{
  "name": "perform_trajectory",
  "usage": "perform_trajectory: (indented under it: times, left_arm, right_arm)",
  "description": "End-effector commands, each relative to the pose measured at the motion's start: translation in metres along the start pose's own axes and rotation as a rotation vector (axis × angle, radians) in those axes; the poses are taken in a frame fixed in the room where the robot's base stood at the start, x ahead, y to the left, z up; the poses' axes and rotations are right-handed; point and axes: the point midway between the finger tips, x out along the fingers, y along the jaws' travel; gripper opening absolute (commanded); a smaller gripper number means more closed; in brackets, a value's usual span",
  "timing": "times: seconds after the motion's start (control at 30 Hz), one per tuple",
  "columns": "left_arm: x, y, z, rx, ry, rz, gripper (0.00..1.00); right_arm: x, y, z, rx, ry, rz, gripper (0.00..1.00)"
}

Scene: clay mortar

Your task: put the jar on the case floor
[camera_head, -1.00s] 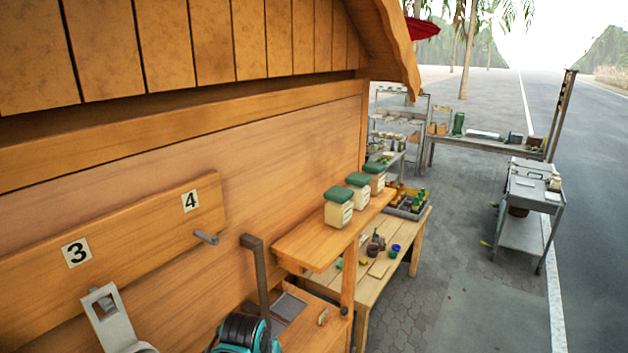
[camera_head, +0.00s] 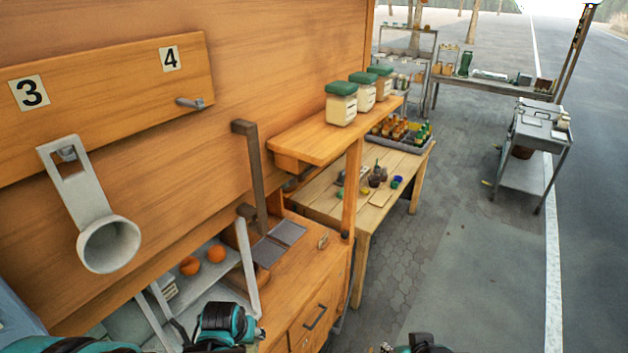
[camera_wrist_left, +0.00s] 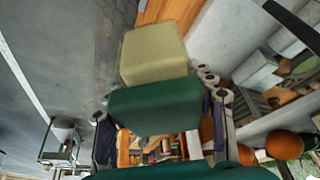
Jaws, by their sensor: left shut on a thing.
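A jar (camera_wrist_left: 152,52) with a cream body and dark green lid (camera_wrist_left: 155,106) fills the middle of the left wrist view. My left gripper (camera_wrist_left: 162,112) is shut on it, with a finger on each side of the lid. The jar appears upside down in that view; its true tilt I cannot tell. In the head view the held jar does not show; only teal parts of my arm (camera_head: 222,322) show at the bottom. I cannot say for sure which structure is the case.
Three similar green-lidded jars (camera_head: 341,104) stand on a wooden wall shelf (camera_head: 320,140). A pale metal rack (camera_head: 247,268) with oranges (camera_head: 190,265) is at lower left. A grey cup-shaped holder (camera_head: 108,245) hangs from the wall.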

Motion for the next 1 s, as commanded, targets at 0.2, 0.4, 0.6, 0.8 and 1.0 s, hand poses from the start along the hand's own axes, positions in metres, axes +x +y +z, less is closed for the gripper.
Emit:
perform_trajectory:
  times: [0.2,0.4,0.6,0.8,1.0]
  left_arm:
    - [0.069,0.0,0.028,0.0,0.0,0.0,0.16]
    - [0.12,0.0,0.05,0.0,0.0,0.0,0.16]
    - [0.169,0.0,0.07,0.0,0.0,0.0,0.16]
    - [0.203,0.0,0.084,0.0,0.0,0.0,0.16]
    - [0.214,0.0,0.088,0.0,0.0,0.0,0.16]
  right_arm:
    - [0.06,0.0,0.043,0.0,0.0,0.0,0.4]
    - [0.106,0.0,0.075,0.0,0.0,0.0,0.4]
    - [0.149,0.0,0.107,0.0,0.0,0.0,0.4]
    - [0.178,0.0,0.128,0.0,0.0,0.0,0.4]
    - [0.188,0.0,0.135,0.0,0.0,0.0,0.4]
